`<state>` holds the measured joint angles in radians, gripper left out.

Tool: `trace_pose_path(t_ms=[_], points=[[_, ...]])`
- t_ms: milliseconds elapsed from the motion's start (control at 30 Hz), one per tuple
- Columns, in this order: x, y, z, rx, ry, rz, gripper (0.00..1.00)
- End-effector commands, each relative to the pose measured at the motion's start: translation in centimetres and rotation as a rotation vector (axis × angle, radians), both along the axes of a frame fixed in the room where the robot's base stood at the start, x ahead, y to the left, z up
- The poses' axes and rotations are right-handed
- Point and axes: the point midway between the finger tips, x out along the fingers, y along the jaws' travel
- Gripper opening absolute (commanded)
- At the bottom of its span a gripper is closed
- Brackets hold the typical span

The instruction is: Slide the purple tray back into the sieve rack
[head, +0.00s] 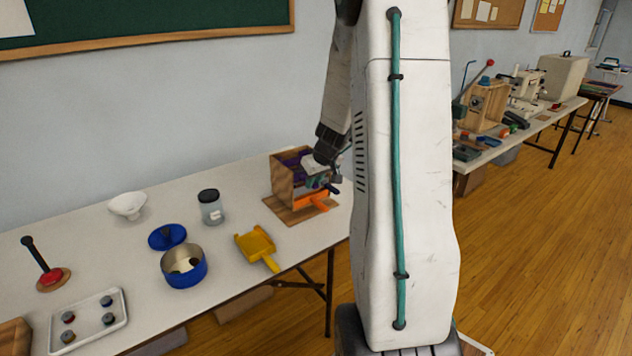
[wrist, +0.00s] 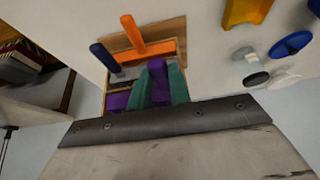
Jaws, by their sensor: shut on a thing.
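The sieve rack (head: 283,183) is a brown wooden box on a wooden base at the right end of the near table. My gripper (wrist: 158,80) has its teal fingers closed around the upright purple handle of the purple tray (wrist: 156,67), at the rack's front. How far the tray sits in the rack is hidden by my fingers and wrist. A purple surface (wrist: 118,101) shows beside my fingers in the wrist view. An orange tray (wrist: 150,49) with an orange handle and a grey tray with a blue handle (wrist: 103,56) are next to it, their handles pointing outward.
A yellow scoop (head: 256,246) lies left of the rack. A lidded jar (head: 211,207), white bowl (head: 128,205), blue pot (head: 184,268), its blue lid (head: 167,237), a red-based stamper (head: 52,276) and a white tray (head: 88,318) stand farther left. The table edge is close to the rack.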

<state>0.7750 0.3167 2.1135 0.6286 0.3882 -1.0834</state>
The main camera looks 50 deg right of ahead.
Motion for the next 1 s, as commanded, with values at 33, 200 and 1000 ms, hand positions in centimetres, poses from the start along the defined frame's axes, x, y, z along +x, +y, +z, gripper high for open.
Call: trace_pose_path(t_ms=[33, 200, 1000], points=[[0.03, -0.11, 0.08, -0.002, -0.002, -0.002, 0.00], [0.01, -0.14, 0.08, 0.004, -0.004, -0.006, 0.00], [0.13, -0.11, -0.27, 0.010, -0.006, -0.008, 0.45]])
